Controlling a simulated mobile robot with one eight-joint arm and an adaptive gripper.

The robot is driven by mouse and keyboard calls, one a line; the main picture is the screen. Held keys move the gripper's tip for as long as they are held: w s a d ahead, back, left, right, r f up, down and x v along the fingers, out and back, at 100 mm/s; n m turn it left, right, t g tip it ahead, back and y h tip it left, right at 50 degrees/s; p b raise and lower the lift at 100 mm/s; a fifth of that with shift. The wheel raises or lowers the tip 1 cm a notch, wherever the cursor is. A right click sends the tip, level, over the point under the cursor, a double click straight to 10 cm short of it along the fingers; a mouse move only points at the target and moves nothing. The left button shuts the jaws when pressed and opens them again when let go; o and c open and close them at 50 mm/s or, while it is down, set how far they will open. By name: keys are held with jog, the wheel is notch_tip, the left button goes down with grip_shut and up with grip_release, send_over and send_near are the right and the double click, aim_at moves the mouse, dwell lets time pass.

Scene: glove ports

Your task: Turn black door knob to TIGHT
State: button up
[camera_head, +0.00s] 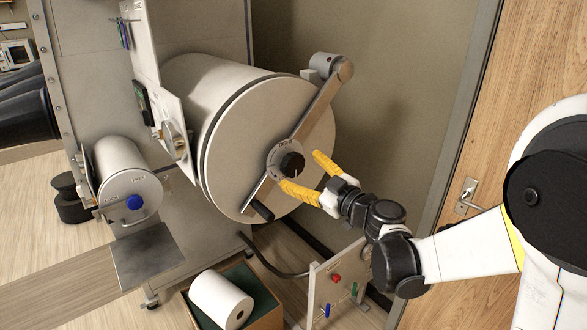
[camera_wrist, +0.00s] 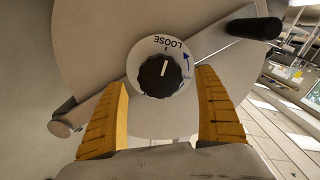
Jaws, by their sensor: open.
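The black door knob (camera_head: 292,164) sits on a light round dial plate at the centre of the large drum door (camera_head: 237,150). A label above it in the head view seems to read TIGHT. In the wrist view the ribbed knob (camera_wrist: 160,75) has a white line pointing toward the LOOSE label (camera_wrist: 167,42), which appears upside down at the top, with a blue arrow beside it. My gripper (camera_head: 300,169) is open, its yellow fingers on either side of the knob. In the wrist view a gap shows between each finger and the knob; contact is not visible.
A diagonal bar (camera_head: 317,113) crosses the door, with a dark handle (camera_head: 262,211) at its lower end. A smaller cylinder with a blue knob (camera_head: 134,202) is at left. A crate (camera_head: 266,298) holding a white roll and a small switch panel (camera_head: 337,283) stand below.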

aim_at(296, 167)
jog(key=shift+x, duration=1.6)
jog(key=c, duration=1.2)
